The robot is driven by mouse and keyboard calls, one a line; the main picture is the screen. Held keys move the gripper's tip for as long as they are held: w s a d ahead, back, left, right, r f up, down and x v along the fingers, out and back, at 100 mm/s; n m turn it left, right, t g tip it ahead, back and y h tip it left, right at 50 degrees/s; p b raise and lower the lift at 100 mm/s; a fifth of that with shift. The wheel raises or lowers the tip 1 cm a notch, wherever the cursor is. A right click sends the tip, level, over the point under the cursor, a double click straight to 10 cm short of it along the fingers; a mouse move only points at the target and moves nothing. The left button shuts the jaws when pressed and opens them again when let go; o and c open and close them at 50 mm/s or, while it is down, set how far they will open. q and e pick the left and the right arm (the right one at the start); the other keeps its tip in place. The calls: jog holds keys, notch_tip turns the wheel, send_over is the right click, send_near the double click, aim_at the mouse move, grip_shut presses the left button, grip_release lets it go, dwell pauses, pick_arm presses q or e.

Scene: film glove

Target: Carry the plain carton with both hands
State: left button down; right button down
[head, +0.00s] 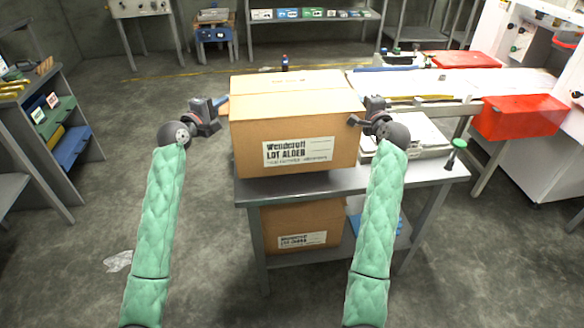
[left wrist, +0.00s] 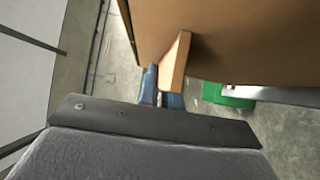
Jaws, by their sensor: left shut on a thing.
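A brown carton (head: 295,118) with a white "LOT ALDER" label is at the small grey table's top; I cannot tell whether its base touches the top. My left gripper (head: 222,104) is at the carton's left side. In the left wrist view its blue fingers (left wrist: 163,98) are shut on a tan grip piece (left wrist: 176,62) that juts from the carton wall (left wrist: 235,38). My right gripper (head: 358,119) is at the carton's right side; its fingertips are not clear, so its jaws cannot be read.
The grey table (head: 415,178) carries a pale device (head: 410,132) right of the carton. A second labelled carton (head: 300,225) sits on the lower shelf. A workbench with a red bin (head: 520,118) stands at right. A shelf rack (head: 55,130) stands at left.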

pick_arm(q)
jog(key=shift+f+b, duration=0.3)
jog(key=shift+f, duration=0.2)
pick_arm(e)
jog(key=shift+f, duration=0.5)
